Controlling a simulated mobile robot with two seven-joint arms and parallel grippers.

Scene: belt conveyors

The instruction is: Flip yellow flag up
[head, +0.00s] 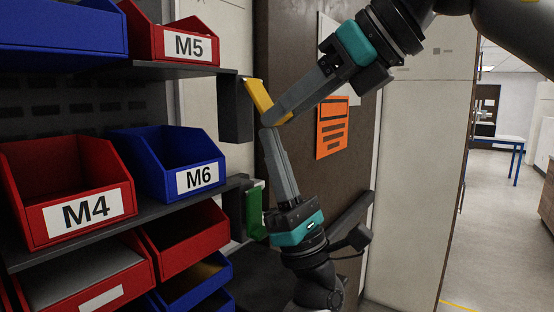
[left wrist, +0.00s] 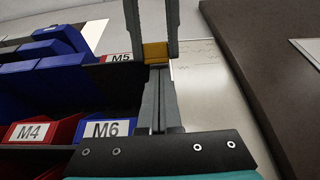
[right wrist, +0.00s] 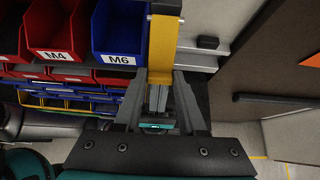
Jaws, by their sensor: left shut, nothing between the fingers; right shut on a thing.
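The yellow flag (head: 258,97) is a flat bar beside a dark box at the shelf end. In the head view it slants from upper left down to the right. My right gripper (head: 272,119), reaching in from the upper right, is shut on its lower end. The flag also shows in the left wrist view (left wrist: 155,52) and, running into my right fingers, in the right wrist view (right wrist: 161,48). My left gripper (head: 268,133) points up from below, shut and empty, with its tips close under the right fingertips. Whether the tips touch is unclear.
The dark box (head: 235,108) stands at the upper shelf's end. A green flag (head: 254,210) is lower down, beside the left arm. Red and blue bins, including M4 (head: 70,190), M5 (head: 172,32) and M6 (head: 166,160), fill the left. An orange sign (head: 332,127) hangs behind my arms.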

